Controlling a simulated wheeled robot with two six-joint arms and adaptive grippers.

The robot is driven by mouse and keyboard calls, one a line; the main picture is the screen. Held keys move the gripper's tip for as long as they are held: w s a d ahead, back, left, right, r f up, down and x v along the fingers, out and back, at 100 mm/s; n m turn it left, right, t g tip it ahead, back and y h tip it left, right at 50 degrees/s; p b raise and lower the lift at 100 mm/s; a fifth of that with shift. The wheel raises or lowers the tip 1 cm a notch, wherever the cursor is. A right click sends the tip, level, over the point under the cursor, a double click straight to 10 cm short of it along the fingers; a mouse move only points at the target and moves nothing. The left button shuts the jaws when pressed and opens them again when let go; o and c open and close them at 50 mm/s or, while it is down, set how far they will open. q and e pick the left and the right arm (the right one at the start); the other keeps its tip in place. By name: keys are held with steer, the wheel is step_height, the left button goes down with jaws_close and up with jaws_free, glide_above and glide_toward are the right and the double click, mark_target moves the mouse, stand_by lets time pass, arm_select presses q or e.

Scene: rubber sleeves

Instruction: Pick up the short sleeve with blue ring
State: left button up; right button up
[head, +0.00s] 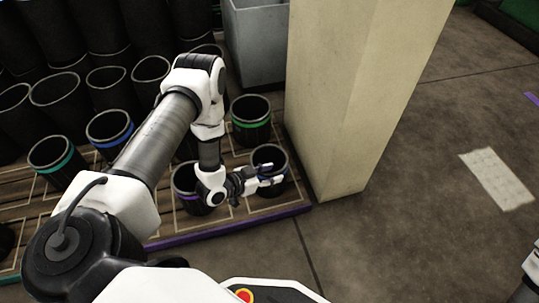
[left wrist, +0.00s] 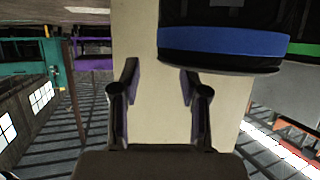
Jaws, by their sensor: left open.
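A short black sleeve (head: 269,153) stands at the right end of the pallet, by the pillar, with a bit of blue showing near my gripper. In the left wrist view a black sleeve with a wide blue ring (left wrist: 223,43) fills the upper right, and its far part is cut off by the frame. My left gripper (head: 269,175) is at the near side of the sleeve in the head view. Its two fingers (left wrist: 160,98) are apart with nothing between them. The sleeve lies off to the right finger's side. Fingers hide part of the sleeve in the head view.
A purple-ringed sleeve (head: 186,180) stands just left of my gripper, and a green-ringed one (head: 250,124) behind. Another blue-ringed sleeve (head: 110,130) and a teal-ringed one (head: 52,157) stand farther left. A pale pillar (head: 345,90) rises close on the right. Open floor lies beyond it.

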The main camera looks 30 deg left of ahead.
mark_target(279, 171)
arm_select(q)
steer(key=w+f+b, duration=0.2)
steer(key=w, duration=0.1)
steer(key=shift+d+f, duration=0.1)
steer(key=shift+d, duration=0.25)
steer(key=shift+w+d, duration=0.15)
steer(key=shift+w, duration=0.15)
jaws_close()
steer(key=shift+r, duration=0.2)
arm_select(e)
step_height(279, 171, down, 3)
